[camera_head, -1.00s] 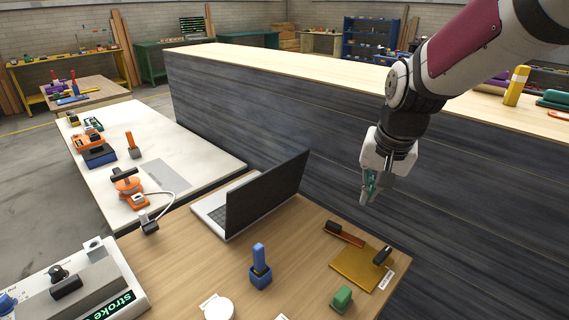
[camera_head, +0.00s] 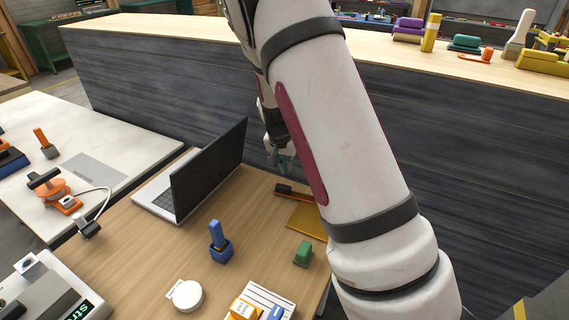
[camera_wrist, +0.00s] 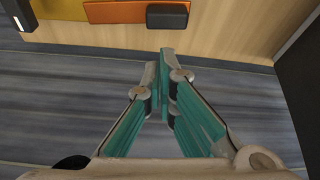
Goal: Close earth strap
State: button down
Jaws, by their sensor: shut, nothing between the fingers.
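The earth strap looks like a copper-orange lever (camera_wrist: 115,12) with a black handle (camera_wrist: 167,16), next to a gold plate (camera_wrist: 55,9) at the table's back edge. In the head view, the plate (camera_head: 307,221) and black handle (camera_head: 285,188) show partly; my arm hides the right side. The lever lies low, pointing left with its handle out past the plate. My gripper (camera_wrist: 165,55) is shut and empty. In the head view my gripper (camera_head: 284,160) is just behind the table edge, apart from the handle. In the wrist view the handle lies just beyond the fingertips.
An open laptop (camera_head: 208,170) stands left of the strap. A blue switch (camera_head: 220,242), a green block (camera_head: 303,253) and a white round thing (camera_head: 187,295) stand on the table (camera_head: 150,255). A dark panelled counter (camera_head: 180,85) runs behind.

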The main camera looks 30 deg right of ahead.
aim_at(294, 192)
jog(key=x, duration=0.7)
